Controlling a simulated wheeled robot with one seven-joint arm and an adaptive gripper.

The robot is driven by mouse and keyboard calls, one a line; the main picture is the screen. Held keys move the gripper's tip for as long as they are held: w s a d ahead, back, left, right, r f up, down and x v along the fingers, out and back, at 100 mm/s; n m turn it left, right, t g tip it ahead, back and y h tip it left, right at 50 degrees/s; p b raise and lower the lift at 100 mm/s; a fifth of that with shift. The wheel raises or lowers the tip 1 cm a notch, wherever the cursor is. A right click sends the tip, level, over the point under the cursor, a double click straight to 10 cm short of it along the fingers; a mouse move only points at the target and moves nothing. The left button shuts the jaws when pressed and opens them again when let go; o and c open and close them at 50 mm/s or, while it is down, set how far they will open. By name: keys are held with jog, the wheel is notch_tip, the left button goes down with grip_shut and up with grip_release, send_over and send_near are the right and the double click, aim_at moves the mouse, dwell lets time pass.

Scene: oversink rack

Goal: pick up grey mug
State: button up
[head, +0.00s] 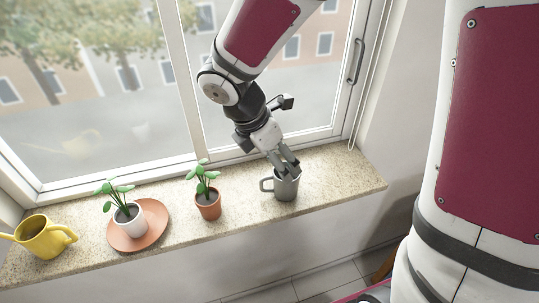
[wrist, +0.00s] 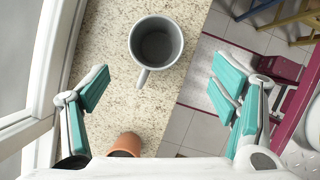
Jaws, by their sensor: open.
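The grey mug (head: 285,187) stands upright on the stone windowsill, with its handle towards the left in the head view. It also shows from above in the wrist view (wrist: 157,42), empty inside, with its handle pointing down in the picture. My gripper (head: 285,167) is at the mug's rim in the head view, its fingers overlapping the top of the mug. In the wrist view the teal finger pads of my gripper (wrist: 160,88) are wide apart, with nothing between them, and the mug lies ahead of them. I cannot tell whether a finger touches the mug.
The windowsill (head: 345,180) also holds a terracotta pot plant (head: 208,205) left of the mug, a white pot (head: 130,222) on a terracotta saucer (head: 154,215), and a yellow watering can (head: 42,238). The window (head: 160,75) stands behind. The sill right of the mug is clear.

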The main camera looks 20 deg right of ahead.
aim_at(284, 193)
jog(key=x, duration=0.7)
jog(key=shift+f+b, duration=0.2)
jog(key=shift+b, duration=0.15)
jog(key=shift+w+x, duration=0.15)
jog(key=shift+x, duration=1.15)
jog(key=shift+w+x, duration=0.15)
jog(key=shift+x, duration=1.15)
jog(key=shift+r, duration=0.1)
jog(key=c, duration=1.4)
